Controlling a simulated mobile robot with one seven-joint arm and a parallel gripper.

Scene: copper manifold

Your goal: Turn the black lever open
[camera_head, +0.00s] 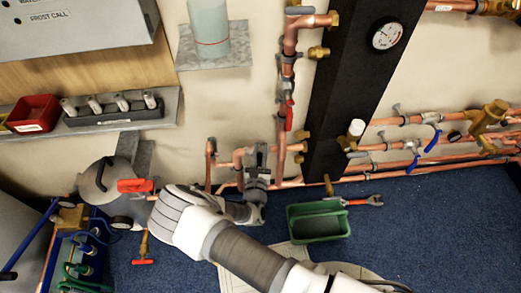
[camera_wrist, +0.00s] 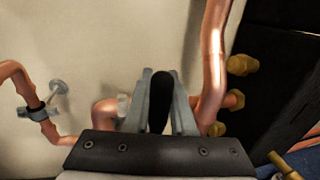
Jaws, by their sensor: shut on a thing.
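The black lever (camera_wrist: 160,100) stands upright between the two grey fingers of my gripper (camera_wrist: 161,78) in the wrist view. The fingers are shut on it, one on each side. In the head view my gripper (camera_head: 258,160) is at the low copper pipework by the wall, just left of the tall vertical pipe. The lever's lower part and its valve body are hidden behind my gripper's dark mount. In the head view I cannot make out the lever clearly.
A vertical copper pipe (camera_wrist: 214,60) stands close right of my fingers. A red lever (camera_head: 289,116) is on it higher up. A black panel (camera_head: 350,90) with a gauge (camera_head: 386,36) is further right.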

